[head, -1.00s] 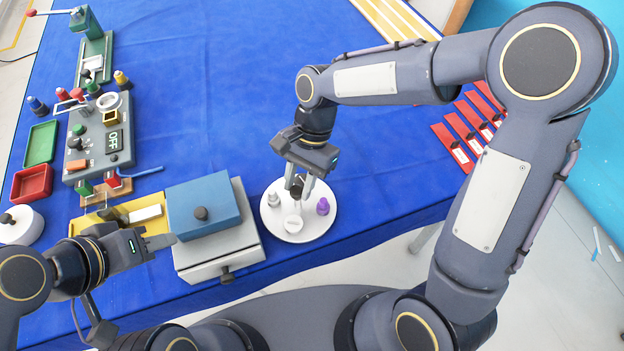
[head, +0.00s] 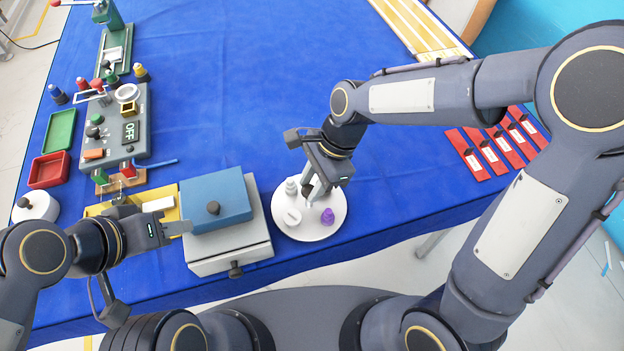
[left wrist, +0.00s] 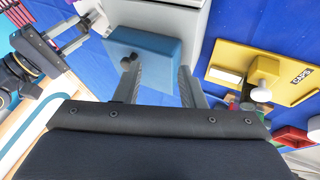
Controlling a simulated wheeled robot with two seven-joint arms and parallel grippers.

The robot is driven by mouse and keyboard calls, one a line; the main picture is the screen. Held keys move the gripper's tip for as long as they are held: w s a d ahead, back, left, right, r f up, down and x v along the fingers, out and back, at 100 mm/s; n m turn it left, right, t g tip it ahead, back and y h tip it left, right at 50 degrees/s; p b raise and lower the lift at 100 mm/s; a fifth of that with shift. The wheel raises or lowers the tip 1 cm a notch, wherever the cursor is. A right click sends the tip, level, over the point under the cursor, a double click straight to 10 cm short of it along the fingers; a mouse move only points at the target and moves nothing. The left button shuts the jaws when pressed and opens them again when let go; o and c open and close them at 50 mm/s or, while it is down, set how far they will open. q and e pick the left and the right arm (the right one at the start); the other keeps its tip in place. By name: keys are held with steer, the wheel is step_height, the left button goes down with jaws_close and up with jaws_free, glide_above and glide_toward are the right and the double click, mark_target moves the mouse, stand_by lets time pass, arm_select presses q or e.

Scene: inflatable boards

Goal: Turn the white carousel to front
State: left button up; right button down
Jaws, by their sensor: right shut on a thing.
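The white carousel (head: 325,232) is a round disc at the table's front edge, right of the blue-topped box. It carries a small white bottle (head: 291,187) at back left, a round white piece (head: 292,218) at front left and a purple piece (head: 327,216) at front right. My right gripper (head: 308,193) reaches down over the disc and is shut on its dark central knob (head: 307,189), which the fingers partly hide. My left gripper (head: 178,229) is left of the blue-topped box; the left wrist view shows its fingers (left wrist: 158,85) apart and empty.
The blue lid (head: 228,190) on the grey box (head: 225,262) stands close beside the carousel. A yellow tray (head: 168,188) lies behind my left gripper. Red cards (head: 480,150) lie at the right. The blue cloth behind the carousel is clear.

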steer(key=shift+r+m+t+p, duration=0.1)
steer(key=shift+m+t+p, duration=0.4)
steer(key=shift+m, duration=0.7)
steer(key=shift+s+m+t+p, duration=0.15)
steer(key=shift+m+t+p, duration=0.35)
steer(key=shift+m+p, duration=0.6)
steer(key=shift+m, duration=0.7)
steer(key=c, duration=1.1)
jaws_free()
steer(key=v, duration=0.7)
steer(key=shift+s+d+r+p, duration=0.2)
steer(key=shift+d+r+p, duration=0.1)
steer(key=shift+p, duration=0.15)
